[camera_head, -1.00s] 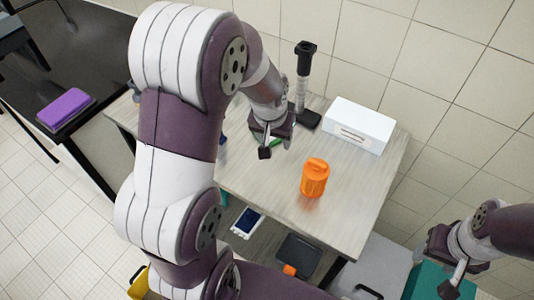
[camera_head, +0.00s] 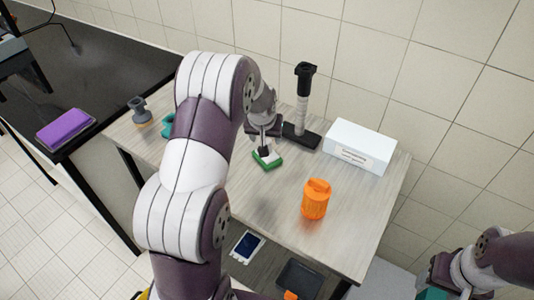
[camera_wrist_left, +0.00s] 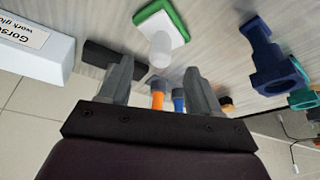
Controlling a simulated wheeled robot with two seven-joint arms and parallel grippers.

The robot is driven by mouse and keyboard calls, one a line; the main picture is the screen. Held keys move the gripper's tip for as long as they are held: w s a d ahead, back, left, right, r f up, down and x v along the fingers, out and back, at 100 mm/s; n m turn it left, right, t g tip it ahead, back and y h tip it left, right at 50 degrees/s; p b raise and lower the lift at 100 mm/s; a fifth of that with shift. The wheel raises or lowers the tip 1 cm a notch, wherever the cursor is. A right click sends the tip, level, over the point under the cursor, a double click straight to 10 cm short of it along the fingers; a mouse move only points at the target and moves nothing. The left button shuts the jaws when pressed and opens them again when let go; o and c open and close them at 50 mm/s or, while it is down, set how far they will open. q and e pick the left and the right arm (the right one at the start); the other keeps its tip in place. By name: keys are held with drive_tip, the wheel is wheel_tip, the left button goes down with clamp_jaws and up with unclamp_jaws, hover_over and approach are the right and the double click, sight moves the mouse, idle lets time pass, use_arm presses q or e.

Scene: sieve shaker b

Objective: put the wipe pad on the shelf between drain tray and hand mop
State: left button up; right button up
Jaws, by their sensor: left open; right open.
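A small pad with a green edge, white top and pale knob lies on the table (camera_head: 350,230); I take it for the wipe pad (camera_head: 267,160). It also shows in the left wrist view (camera_wrist_left: 172,24). My left gripper (camera_head: 264,146) is open just over it; the knob is ahead of the fingers (camera_wrist_left: 158,66), roughly between them, with no grip on it. On the shelf under the table, a dark tray (camera_head: 300,277) with something orange at its front may be the drain tray. I cannot pick out the hand mop. My right gripper (camera_head: 447,283) is open, away at lower right.
A black stand with a grey column (camera_head: 302,110) is close behind my left gripper. A white box (camera_head: 360,147) and an orange canister (camera_head: 315,200) stand to the right. A blue-and-white item (camera_head: 247,247) is on the lower shelf. The table's front right is clear.

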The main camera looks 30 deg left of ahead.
sight(267, 142)
use_arm(q)
drive_tip(key=p+x, duration=0.2)
drive_tip(key=x, duration=0.5)
drive_tip(key=shift+w+a+f, duration=0.15)
drive_tip(key=shift+a+f, duration=0.05)
drive_tip(key=shift+f, duration=0.1)
drive_tip(key=shift+w+f, duration=0.15)
drive_tip(key=shift+f, duration=0.05)
drive_tip(key=shift+r, duration=0.1)
drive_tip(key=c, duration=1.1)
clamp_jaws()
